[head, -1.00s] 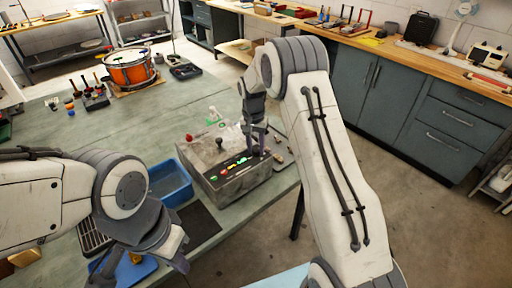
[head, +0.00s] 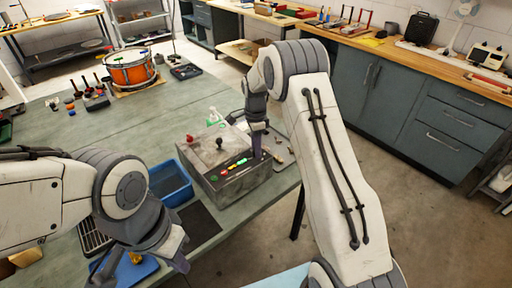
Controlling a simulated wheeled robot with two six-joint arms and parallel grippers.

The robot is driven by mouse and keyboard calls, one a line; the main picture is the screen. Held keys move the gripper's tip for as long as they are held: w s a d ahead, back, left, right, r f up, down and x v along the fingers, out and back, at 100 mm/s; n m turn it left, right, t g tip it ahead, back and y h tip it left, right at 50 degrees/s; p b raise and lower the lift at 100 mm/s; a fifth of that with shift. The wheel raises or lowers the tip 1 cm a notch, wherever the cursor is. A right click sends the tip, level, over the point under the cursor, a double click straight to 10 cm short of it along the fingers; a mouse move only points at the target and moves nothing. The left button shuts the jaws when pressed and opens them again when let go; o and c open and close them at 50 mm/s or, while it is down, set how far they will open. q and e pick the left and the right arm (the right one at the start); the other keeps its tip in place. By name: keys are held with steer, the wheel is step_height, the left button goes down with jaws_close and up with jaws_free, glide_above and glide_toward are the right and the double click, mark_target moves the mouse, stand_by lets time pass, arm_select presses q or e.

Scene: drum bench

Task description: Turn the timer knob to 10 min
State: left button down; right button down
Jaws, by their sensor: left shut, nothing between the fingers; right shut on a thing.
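A grey metal control box (head: 210,185) stands near the table's front edge. Its front panel has a row of coloured marks (head: 237,164) in red, yellow and green. My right gripper (head: 257,155) points down at the panel's right end and is shut on what appears to be the timer knob. The fingers hide the knob, so I cannot read its setting. My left gripper (head: 180,264) is shut and empty at the lower left, apart from the box.
A blue bin (head: 170,187) stands just left of the box. A black ball-topped lever (head: 219,143) and a red knob (head: 189,138) stick up from the box top. An orange drum (head: 130,70) sits further back. The table's middle is clear.

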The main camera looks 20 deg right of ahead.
steer(key=m, duration=0.3)
steer(key=shift+w+r+m, duration=0.1)
steer(key=shift+r+m, duration=0.05)
steer(key=shift+m, duration=1.95)
steer(key=c, duration=0.5)
jaws_free()
steer(key=r, duration=0.3)
steer(key=r+b, duration=0.1)
steer(key=r, duration=0.6)
steer(key=shift+w+d+r+b, duration=0.15)
steer(key=shift+d+b, duration=0.1)
steer(key=shift+b, duration=0.1)
steer(key=shift+a, duration=0.1)
